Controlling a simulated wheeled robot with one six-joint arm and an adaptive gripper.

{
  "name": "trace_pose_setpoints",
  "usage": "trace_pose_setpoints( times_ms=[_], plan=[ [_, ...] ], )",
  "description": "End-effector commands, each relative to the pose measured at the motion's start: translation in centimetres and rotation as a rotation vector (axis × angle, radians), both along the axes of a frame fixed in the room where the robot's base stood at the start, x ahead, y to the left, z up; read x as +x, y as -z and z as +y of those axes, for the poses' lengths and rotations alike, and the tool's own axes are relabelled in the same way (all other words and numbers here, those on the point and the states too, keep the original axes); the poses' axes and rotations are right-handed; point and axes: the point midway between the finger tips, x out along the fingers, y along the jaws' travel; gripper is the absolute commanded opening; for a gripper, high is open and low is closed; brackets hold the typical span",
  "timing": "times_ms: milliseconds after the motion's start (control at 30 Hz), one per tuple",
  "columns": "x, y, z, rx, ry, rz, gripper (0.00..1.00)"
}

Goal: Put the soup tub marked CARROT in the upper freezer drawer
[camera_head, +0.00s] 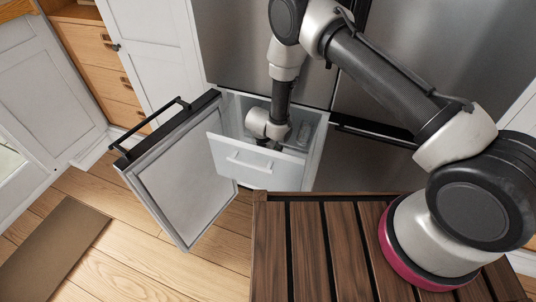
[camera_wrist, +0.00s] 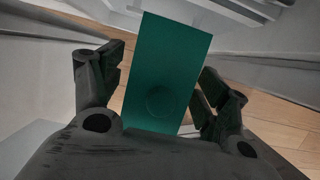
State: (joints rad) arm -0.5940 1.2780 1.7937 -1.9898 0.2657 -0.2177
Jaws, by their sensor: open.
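The upper freezer drawer (camera_head: 240,162) is pulled out, with a pale front and a handle. My gripper (camera_head: 278,144) reaches down into it, and its fingers are mostly hidden behind the drawer front. In the wrist view my gripper (camera_wrist: 166,85) is open, with a dark green, flat-faced object (camera_wrist: 172,62) between its fingers. A faint round mark shows on that face. I see no CARROT marking, so I cannot tell whether this is the soup tub. A gap shows beside the right finger; contact on the left is unclear.
The freezer door (camera_head: 185,185) stands open to the left of the drawer, with a black handle bar. A slatted wooden surface (camera_head: 345,235) is in front on the right. Wooden floor (camera_head: 125,255) is clear at the left, beside a brown mat (camera_head: 55,245).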

Motion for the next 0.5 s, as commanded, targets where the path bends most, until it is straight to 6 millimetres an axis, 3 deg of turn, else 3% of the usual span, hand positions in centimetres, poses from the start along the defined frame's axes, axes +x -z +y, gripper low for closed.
trace_pose_setpoints(
  times_ms=[200,500],
  plan=[
    [-1.4,-5.0,0.7,0.002,-0.001,-0.003,0.75],
    [-2.6,-8.8,1.0,0.001,0.000,0.000,0.75]
  ],
)
